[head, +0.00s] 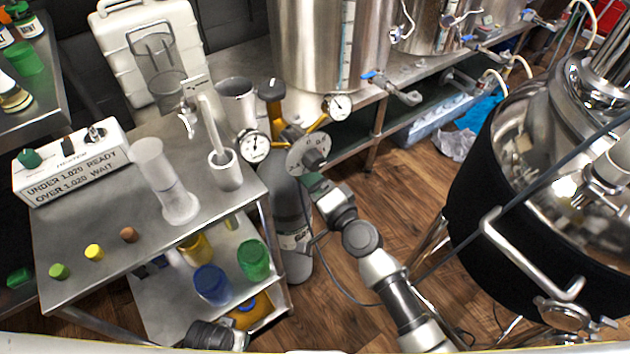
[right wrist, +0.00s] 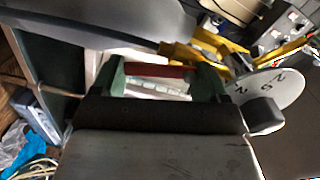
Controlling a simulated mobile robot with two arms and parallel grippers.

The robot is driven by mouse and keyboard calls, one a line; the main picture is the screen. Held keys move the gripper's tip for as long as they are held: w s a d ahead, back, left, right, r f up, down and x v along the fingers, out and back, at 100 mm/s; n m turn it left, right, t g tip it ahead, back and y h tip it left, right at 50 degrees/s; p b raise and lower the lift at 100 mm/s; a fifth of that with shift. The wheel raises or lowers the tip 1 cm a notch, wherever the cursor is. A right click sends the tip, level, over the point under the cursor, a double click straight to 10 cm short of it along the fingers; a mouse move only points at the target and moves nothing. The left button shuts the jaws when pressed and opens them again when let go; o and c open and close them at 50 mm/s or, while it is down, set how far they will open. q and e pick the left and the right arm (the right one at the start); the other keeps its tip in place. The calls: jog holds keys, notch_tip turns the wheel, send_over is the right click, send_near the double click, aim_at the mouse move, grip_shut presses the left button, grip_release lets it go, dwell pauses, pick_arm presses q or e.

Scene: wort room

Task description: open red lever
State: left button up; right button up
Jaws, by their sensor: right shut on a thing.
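A gas cylinder (head: 291,215) stands beside the steel table, with a brass regulator (head: 290,133), two gauges and a numbered grey dial (head: 308,152) on top. My right gripper (head: 311,182) is at the cylinder's top, just below the dial. In the right wrist view, the red lever (right wrist: 155,70) lies as a short bar between the green fingertips of my right gripper (right wrist: 163,78), which is shut on it. The lever is hidden in the head view.
A large dark-jacketed kettle (head: 490,180) stands at right. Steel tanks (head: 325,45) stand behind. Wooden floor (head: 400,180) is open between them.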

jog(key=shift+s+a+m, duration=0.1)
jog(key=shift+m, duration=1.2)
jog(key=o, duration=0.9)
jog(key=shift+f, duration=0.1)
jog(key=shift+a, duration=0.1)
pick_arm(q)
jog(key=shift+s, duration=0.1)
pick_arm(e)
jog(key=shift+s, duration=0.1)
